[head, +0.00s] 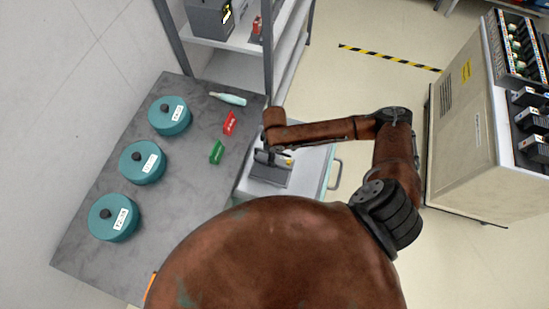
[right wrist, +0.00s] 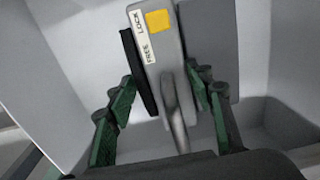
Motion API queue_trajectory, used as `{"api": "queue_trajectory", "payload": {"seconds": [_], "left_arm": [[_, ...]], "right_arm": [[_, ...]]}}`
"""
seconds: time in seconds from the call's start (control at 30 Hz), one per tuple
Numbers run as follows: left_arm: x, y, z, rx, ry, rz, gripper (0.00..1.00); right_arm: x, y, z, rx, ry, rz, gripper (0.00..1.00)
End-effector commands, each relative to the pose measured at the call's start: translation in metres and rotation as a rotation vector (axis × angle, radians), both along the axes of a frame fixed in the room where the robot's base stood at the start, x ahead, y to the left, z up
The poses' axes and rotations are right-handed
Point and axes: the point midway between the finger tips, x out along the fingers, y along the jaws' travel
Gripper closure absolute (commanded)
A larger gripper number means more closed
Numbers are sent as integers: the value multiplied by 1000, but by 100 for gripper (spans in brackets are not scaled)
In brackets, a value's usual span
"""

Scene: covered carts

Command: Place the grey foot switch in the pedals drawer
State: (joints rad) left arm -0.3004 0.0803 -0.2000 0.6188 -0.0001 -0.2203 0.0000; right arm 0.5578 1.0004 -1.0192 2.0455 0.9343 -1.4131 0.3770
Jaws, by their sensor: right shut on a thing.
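The grey foot switch (right wrist: 166,62) shows in the right wrist view with a yellow square and the words FREE and LOCK on it. My right gripper (right wrist: 162,100) is shut on it, with green fingers on both sides. In the head view my right gripper (head: 270,156) is over an open white drawer (head: 312,165) beside the table. White drawer walls (right wrist: 285,120) surround the switch in the wrist view. A darker grey block (right wrist: 212,40) is close beside the switch. I cannot tell whether the switch touches the drawer floor. My left gripper is not in view.
The grey table (head: 180,205) holds several things: teal round covers (head: 142,162), a pale bottle (head: 228,98), a red piece (head: 230,123) and a green piece (head: 217,152). A shelf rack (head: 232,38) stands behind. A beige cabinet (head: 465,130) stands at the right across open floor.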

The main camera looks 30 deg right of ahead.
Motion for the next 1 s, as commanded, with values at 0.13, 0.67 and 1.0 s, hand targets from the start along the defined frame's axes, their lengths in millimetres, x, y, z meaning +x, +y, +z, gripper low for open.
{"api": "queue_trajectory", "payload": {"seconds": [0.13,0.67,1.0], "left_arm": [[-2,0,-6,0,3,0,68],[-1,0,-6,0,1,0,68],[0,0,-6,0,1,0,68]], "right_arm": [[0,1,-23,1,2,0,96],[-1,0,-33,0,1,0,47],[-1,0,-33,0,1,0,35]]}}
